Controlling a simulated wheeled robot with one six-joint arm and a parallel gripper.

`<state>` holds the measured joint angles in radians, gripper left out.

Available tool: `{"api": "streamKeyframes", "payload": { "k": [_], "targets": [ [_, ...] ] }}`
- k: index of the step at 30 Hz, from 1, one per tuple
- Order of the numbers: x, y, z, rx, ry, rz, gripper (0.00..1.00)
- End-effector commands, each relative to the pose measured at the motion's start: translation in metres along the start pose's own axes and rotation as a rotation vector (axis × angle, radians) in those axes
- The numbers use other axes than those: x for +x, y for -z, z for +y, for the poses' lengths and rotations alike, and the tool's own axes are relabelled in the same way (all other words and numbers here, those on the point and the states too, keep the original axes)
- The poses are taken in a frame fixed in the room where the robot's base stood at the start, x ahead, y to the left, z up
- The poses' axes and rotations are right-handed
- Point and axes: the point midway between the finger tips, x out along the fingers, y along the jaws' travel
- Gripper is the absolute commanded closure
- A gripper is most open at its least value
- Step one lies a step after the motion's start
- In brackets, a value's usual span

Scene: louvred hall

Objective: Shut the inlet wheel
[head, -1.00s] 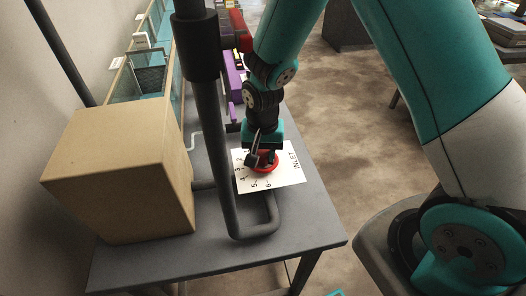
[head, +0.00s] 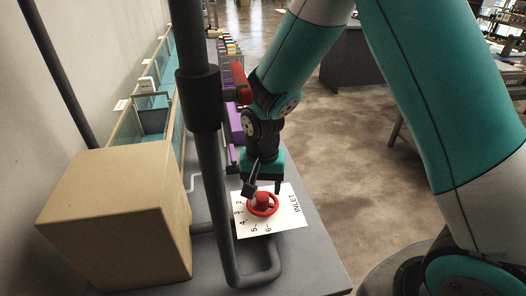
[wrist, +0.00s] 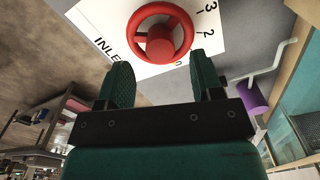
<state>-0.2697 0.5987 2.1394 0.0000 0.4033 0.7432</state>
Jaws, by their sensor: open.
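The inlet wheel is a small red handwheel (head: 263,205) with a raised red hub, lying over a white card (head: 285,213) marked INLET with numbers around it. In the wrist view the wheel (wrist: 160,33) is just beyond my fingertips, near the top of the picture. My gripper (head: 264,188) is above the wheel on its far side, pointing down. In the wrist view its two green-padded fingers (wrist: 158,78) are apart with nothing between them. The fingers look clear of the rim. A pointer on the wheel is not clearly seen.
A cardboard box (head: 116,216) stands left of the wheel on the grey table (head: 310,268). A dark vertical pipe (head: 207,160) with a bend at its foot rises close beside the card. A purple object (head: 236,127) and a glass-sided channel (head: 155,112) lie behind. Floor at right is open.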

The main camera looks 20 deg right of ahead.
Motion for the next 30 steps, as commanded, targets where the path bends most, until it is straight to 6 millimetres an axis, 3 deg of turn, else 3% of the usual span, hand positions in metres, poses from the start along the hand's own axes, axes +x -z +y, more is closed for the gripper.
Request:
{"api": "streamKeyframes", "payload": {
  "k": [9, 15, 21, 30],
  "targets": [
    [-0.084, 0.001, 0.0, 0.001, 0.005, 0.006, 0.4],
    [-0.119, 0.001, 0.0, 0.001, 0.003, 0.003, 0.4],
    [-0.134, 0.0, 0.0, 0.001, 0.001, 0.001, 0.4],
    [-0.135, 0.0, 0.0, 0.001, 0.0, 0.0, 0.4]
  ]
}}
